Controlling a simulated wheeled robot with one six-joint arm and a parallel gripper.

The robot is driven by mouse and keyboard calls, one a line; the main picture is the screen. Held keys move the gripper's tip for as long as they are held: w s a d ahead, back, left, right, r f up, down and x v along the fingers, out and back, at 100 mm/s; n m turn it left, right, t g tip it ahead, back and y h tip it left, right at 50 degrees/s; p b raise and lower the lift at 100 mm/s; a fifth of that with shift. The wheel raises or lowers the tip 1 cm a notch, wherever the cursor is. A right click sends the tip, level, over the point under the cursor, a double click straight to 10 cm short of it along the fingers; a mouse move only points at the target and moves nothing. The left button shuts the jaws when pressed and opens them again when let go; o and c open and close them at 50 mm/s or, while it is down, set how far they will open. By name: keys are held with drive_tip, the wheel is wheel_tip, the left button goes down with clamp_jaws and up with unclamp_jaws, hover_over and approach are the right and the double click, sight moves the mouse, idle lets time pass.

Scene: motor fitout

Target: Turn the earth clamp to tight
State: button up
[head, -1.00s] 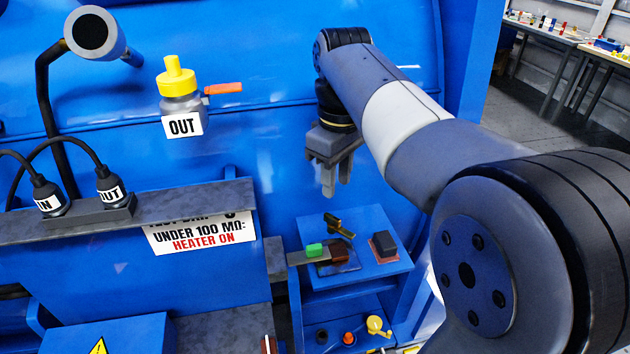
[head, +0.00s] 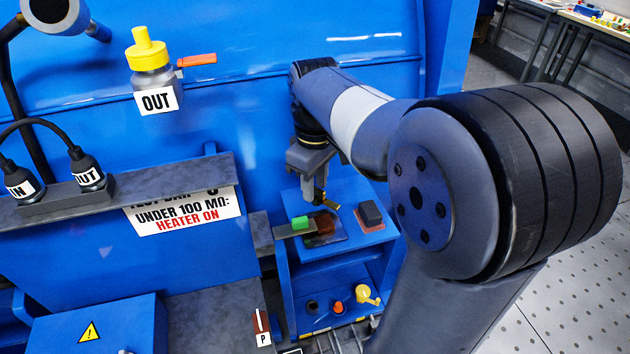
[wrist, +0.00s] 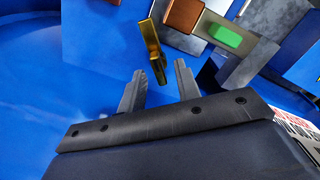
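A brass-coloured piece (head: 325,220), which looks like the earth clamp, stands on the blue shelf unit; my gripper partly hides it in the head view. My gripper (head: 314,195) points down above the shelf, close to the brass piece. In the wrist view my gripper (wrist: 160,70) has its two fingers apart with a gap between them, and nothing is held.
A yellow knob (head: 366,294) sits on the lower shelf. A grey ledge (head: 150,188) with plugs runs to the left.

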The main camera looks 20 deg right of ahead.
drive_tip(key=shift+c, duration=0.3)
clamp_jaws()
drive_tip(key=shift+m, duration=0.3)
drive_tip(key=m+p, duration=0.1)
drive_tip(key=m, duration=0.1)
drive_tip(key=shift+r+m, duration=0.1)
drive_tip(key=shift+m, duration=0.2)
drive_tip(key=shift+w+d+m+p, duration=0.1)
drive_tip(key=shift+m+p, duration=0.85)
drive_tip(key=shift+m, duration=1.25)
drive_tip(key=shift+o, duration=0.3)
unclamp_jaws()
